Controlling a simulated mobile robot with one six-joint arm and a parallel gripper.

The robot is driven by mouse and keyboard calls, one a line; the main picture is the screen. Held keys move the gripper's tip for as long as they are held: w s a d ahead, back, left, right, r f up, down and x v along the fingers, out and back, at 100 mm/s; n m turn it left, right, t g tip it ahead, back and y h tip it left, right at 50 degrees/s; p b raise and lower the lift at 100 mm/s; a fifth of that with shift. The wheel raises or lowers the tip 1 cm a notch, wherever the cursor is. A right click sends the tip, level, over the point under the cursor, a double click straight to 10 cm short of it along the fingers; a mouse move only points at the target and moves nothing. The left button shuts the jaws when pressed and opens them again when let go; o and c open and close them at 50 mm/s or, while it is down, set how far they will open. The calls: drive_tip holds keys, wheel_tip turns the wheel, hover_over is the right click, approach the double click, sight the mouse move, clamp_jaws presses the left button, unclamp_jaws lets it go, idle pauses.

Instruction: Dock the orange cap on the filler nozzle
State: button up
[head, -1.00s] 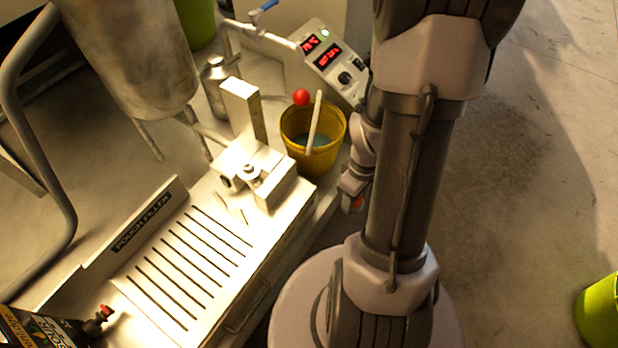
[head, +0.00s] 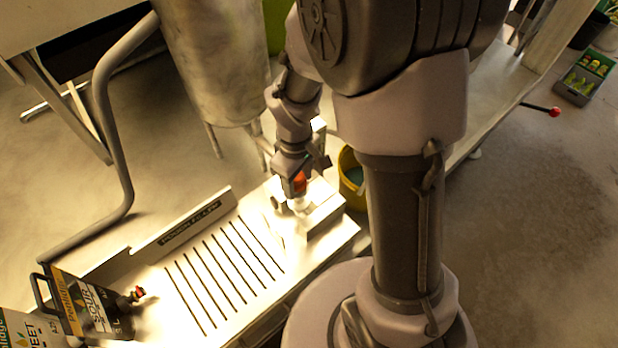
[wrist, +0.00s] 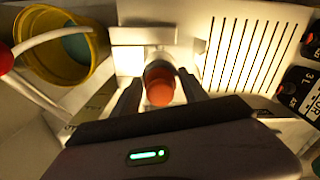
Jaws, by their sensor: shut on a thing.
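The orange cap (head: 299,182) is in my gripper (head: 298,188), above the metal block (head: 325,208) of the pouch filler. In the wrist view the cap (wrist: 160,92) sits between the two dark fingers of my gripper (wrist: 160,90), which is shut on it. A pale round part (head: 300,204), which looks like the filler nozzle, is just below the cap in the head view. In the wrist view it shows right behind the cap (wrist: 157,68). I cannot tell whether cap and nozzle touch; the cap hides much of the nozzle.
A yellow bucket (head: 352,178) stands close behind the block, with a pale stick in the wrist view (wrist: 48,38). The slotted tray (head: 222,270) is clear. Black pouches (head: 95,305) stand at its left end. A steel tank (head: 212,65) is beyond.

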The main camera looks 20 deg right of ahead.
sight(299, 193)
drive_tip(key=shift+f+b, duration=1.65)
drive_tip(key=shift+f, duration=0.65)
drive_tip(key=shift+f+b, duration=0.55)
drive_tip(key=shift+f, duration=0.15)
drive_tip(key=o, duration=1.2)
drive_tip(key=shift+r, duration=0.1)
wheel_tip(299, 193, up, 11)
drive_tip(key=p, duration=0.9)
drive_tip(key=shift+r+p, duration=0.1)
drive_tip(key=shift+p, duration=0.2)
